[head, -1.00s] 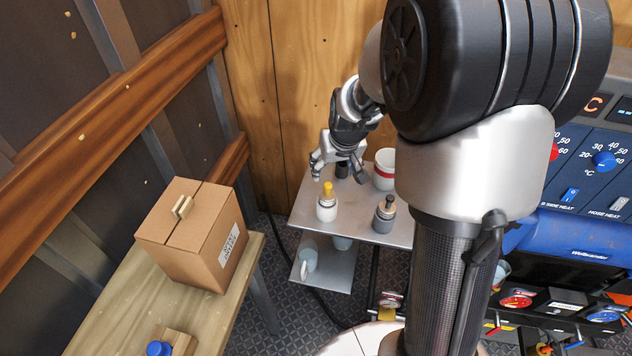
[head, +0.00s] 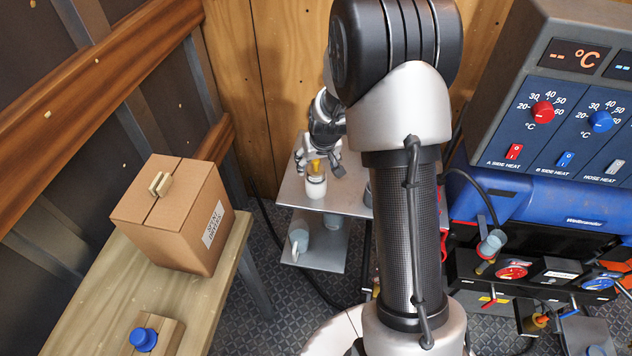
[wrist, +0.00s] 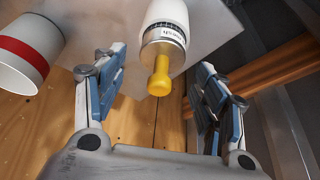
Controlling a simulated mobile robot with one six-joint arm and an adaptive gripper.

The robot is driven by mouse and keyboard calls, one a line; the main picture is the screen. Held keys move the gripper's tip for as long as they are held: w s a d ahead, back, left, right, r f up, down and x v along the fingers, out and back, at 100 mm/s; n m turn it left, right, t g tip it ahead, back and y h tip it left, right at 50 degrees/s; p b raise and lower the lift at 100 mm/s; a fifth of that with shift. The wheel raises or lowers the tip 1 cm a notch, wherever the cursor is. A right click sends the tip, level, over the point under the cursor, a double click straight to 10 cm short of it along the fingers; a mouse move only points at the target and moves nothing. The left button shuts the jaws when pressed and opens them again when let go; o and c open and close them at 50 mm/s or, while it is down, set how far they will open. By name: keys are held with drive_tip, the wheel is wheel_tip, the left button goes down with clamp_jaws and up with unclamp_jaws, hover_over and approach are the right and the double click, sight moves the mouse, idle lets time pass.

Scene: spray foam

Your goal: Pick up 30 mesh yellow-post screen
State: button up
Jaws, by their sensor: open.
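The yellow-post screen is a white cylinder (head: 316,188) with a yellow post, standing on the upper metal shelf in the head view. In the wrist view its white body (wrist: 168,20) has a grey collar with partly readable print, and the yellow post (wrist: 160,76) points toward me. My gripper (head: 319,165) is open around the post end in the head view. In the wrist view my gripper (wrist: 156,66) has one finger on each side of the screen, with a visible gap on both sides. It holds nothing.
A white cup with a red band (wrist: 30,50) stands close beyond the left finger in the wrist view. The metal shelf (head: 290,192) has mugs on a lower tier. A cardboard box (head: 170,225) sits on the wooden bench at left. The heater console (head: 560,110) is at right.

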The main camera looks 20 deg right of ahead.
drive_tip(key=shift+x, duration=0.85)
drive_tip(key=shift+r, duration=0.15)
drive_tip(key=c, duration=1.2)
drive_tip(key=shift+c, duration=0.4)
drive_tip(key=shift+r, duration=0.1)
